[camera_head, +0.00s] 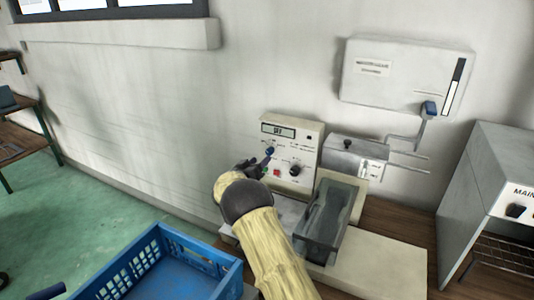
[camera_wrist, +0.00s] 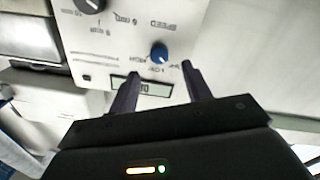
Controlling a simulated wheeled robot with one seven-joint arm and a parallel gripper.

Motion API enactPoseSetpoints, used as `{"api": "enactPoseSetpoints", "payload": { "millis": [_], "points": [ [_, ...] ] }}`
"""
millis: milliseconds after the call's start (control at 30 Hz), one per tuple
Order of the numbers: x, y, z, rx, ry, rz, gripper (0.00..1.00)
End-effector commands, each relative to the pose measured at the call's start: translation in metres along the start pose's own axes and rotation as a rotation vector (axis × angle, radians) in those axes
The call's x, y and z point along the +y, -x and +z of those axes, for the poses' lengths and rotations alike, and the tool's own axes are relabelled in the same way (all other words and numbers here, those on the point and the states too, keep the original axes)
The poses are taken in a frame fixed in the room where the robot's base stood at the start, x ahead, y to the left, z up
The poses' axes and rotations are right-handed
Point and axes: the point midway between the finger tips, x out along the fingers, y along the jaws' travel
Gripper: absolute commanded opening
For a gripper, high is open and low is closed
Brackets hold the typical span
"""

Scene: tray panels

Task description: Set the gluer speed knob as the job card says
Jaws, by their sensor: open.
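The gluer's control panel (camera_head: 309,145) is a pale upright box with a small display (camera_head: 278,130) at its top. A blue knob (camera_head: 270,149) sits under the display; in the wrist view the blue knob (camera_wrist: 158,53) has SPEED lettering beside it, upside down. Its pointer setting is too small to read. My gripper (camera_head: 262,163) is in front of the panel. In the wrist view my gripper (camera_wrist: 160,70) is open, its fingertips apart, with the knob just beyond and between them. I see no clearly readable job card.
A black knob (camera_head: 294,170) and a red button (camera_head: 277,172) are lower on the panel. A clear-sided trough (camera_head: 328,215) stands right of my arm. A blue crate (camera_head: 205,250) is at front left. A labelled wall box (camera_head: 405,75) hangs above right.

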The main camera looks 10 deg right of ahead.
Motion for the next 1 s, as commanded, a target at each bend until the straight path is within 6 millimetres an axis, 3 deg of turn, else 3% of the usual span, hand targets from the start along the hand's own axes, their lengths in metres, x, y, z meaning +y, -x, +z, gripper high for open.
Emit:
{"api": "enactPoseSetpoints", "payload": {
  "millis": [400, 833, 867, 1000],
  "points": [
    [0.001, -0.055, 0.0, 0.0, 0.0, 0.001, 0.49],
    [0.0, -0.065, 0.0, 0.0, 0.001, 0.0, 0.49],
    [0.0, -0.065, 0.0, 0.0, 0.001, 0.0, 0.47],
    [0.0, -0.065, 0.0, 0.0, 0.0, 0.0, 0.19]
  ]
}}
